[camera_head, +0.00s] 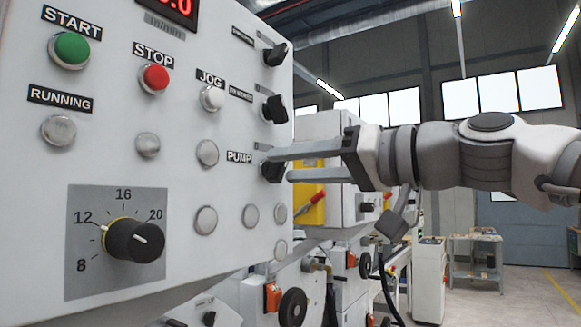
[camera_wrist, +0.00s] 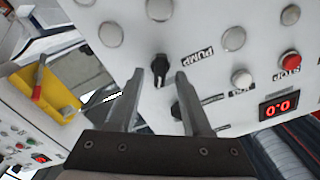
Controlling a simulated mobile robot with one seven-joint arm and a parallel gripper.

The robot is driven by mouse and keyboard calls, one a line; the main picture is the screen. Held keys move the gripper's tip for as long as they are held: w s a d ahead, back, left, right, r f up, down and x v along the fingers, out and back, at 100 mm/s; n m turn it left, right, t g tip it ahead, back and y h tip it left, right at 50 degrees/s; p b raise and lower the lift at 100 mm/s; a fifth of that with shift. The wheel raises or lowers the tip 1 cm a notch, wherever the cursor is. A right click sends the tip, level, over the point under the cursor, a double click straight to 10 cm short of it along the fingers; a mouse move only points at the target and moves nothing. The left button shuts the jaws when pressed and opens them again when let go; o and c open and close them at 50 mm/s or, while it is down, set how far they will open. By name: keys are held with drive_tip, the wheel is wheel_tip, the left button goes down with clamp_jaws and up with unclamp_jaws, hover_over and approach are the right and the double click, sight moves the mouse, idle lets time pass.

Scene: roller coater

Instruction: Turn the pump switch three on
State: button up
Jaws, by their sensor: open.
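The switch column sits on the right edge of the grey control panel (camera_head: 110,170). The lowest black rotary switch (camera_head: 271,173) has the label PUMP beside it; a number on it cannot be read. My gripper (camera_head: 283,164) reaches in from the right with its fingers apart, the upper finger passing in front of part of this switch. In the wrist view the PUMP switch (camera_wrist: 159,68) stands between the tips of my open gripper (camera_wrist: 160,72), with nothing held. Whether a finger touches it cannot be told.
Two similar black switches, the top one (camera_head: 275,54) and the middle one (camera_head: 274,109), stand above, their labels too small to read. A white JOG button (camera_head: 212,97), red STOP button (camera_head: 155,78) and black dial (camera_head: 135,241) are to the left. Blank round buttons lie below.

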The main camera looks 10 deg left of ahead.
drive_tip(key=b+v, duration=0.2)
drive_tip(key=v, duration=1.4)
drive_tip(key=shift+s+d, duration=0.15)
drive_tip(key=shift+d, duration=0.1)
drive_tip(key=shift+f, duration=0.1)
drive_tip(key=s+d+f+m+h, duration=0.2)
drive_tip(key=f+h, duration=0.3)
drive_tip(key=f, duration=1)
drive_tip(key=s+d+f+m+h, duration=0.3)
drive_tip(key=f+h, duration=0.3)
drive_tip(key=f, duration=0.8)
drive_tip(key=s+d+f+m+g+h, duration=0.1)
drive_tip(key=f+h, duration=0.4)
drive_tip(key=f, duration=1)
drive_tip(key=shift+s+d+f+m+h, duration=0.3)
drive_tip(key=shift+s+d+m, duration=0.4)
drive_tip(key=shift+m, duration=0.1)
